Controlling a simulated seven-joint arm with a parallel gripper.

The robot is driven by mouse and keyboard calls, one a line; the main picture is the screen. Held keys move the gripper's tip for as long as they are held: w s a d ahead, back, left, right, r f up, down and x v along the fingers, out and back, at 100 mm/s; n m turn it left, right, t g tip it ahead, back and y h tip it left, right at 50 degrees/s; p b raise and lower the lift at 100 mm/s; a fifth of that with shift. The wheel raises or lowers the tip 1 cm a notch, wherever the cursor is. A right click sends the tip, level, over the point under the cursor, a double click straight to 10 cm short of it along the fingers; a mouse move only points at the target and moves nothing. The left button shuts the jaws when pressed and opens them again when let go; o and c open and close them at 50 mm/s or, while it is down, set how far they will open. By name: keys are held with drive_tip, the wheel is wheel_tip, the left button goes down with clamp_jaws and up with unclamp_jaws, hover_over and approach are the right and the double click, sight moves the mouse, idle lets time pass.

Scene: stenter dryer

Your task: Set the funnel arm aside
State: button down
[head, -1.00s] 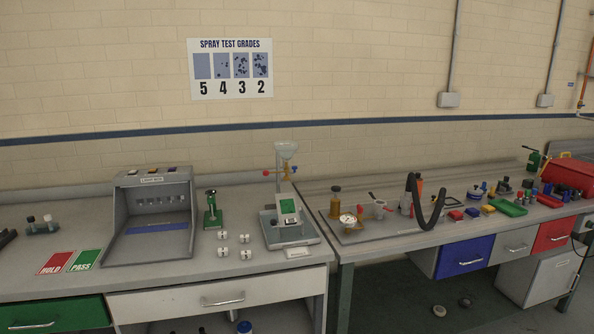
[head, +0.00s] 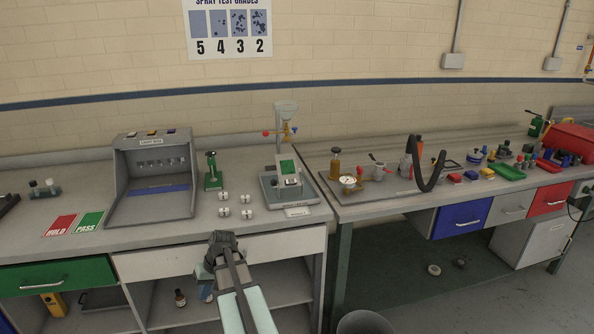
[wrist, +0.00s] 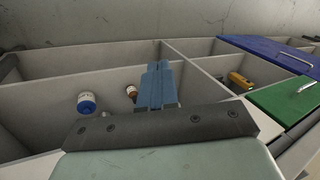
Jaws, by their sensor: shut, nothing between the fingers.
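The funnel stand (head: 279,150) stands at the right end of the left bench, with a pale funnel (head: 285,108) at its top. A tilted holder with a green-and-white card (head: 288,172) sits below on a grey tray. My gripper (head: 220,243) is in front of the bench's white drawer, well below and left of the stand. In the wrist view its blue fingers (wrist: 157,85) are together and empty.
Several small white blocks (head: 224,211) lie left of the tray. A green stand (head: 212,173) and a grey light box (head: 151,183) are farther left. Red and green cards (head: 86,224) lie near the front edge. The right bench (head: 390,208) holds several tools.

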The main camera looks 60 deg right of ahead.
drive_tip(key=s+d+r+m+t+h, duration=0.2)
drive_tip(key=s+d+r+t, duration=0.1)
drive_tip(key=d+r, duration=1.15)
drive_tip(key=s+d+r+m+t+h, duration=0.2)
drive_tip(key=s+d+r, duration=0.1)
drive_tip(key=d+r, duration=1.2)
drive_tip(key=s+d+r+m+t+y, duration=0.2)
drive_tip(key=s+d+r+t, duration=0.2)
drive_tip(key=d, duration=0.8)
drive_tip(key=s+d+r+m+t+y, duration=0.2)
drive_tip(key=s+d+r, duration=0.5)
drive_tip(key=d, duration=0.4)
drive_tip(key=shift+s+d+r+m+t+y, duration=0.35)
drive_tip(key=shift+s+t+y, duration=0.3)
drive_tip(key=shift+t, duration=0.45)
drive_tip(key=shift+w, duration=0.1)
approach(286, 121)
drive_tip(key=w+f, duration=0.4)
drive_tip(key=w, duration=0.2)
drive_tip(key=shift+a, duration=0.45)
drive_tip(key=shift+w, duration=0.1)
